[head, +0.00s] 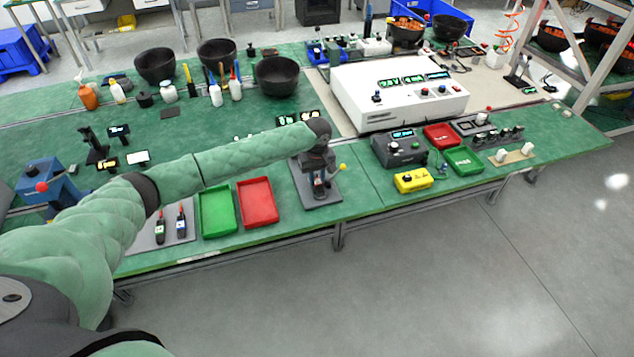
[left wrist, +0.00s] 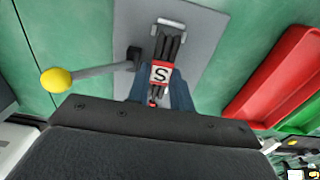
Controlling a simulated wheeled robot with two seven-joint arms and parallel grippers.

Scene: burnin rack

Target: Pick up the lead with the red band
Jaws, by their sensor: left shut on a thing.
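My left gripper (head: 319,180) is above a grey plate (head: 303,184) at the bench's front edge. In the left wrist view its fingers (left wrist: 160,92) are shut on the lead with the red band (left wrist: 161,64). The lead has dark strands and a white tag with an S, edged in red. Its strands run towards a pale bracket (left wrist: 169,26) on the plate. I cannot tell whether the lead is clear of the plate. A lever with a yellow knob (left wrist: 56,80) stands beside the gripper. My right gripper is not in view.
A red tray (head: 258,203) and a green tray (head: 217,211) lie left of the plate. Two handheld tools lie on another grey plate (head: 150,234).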

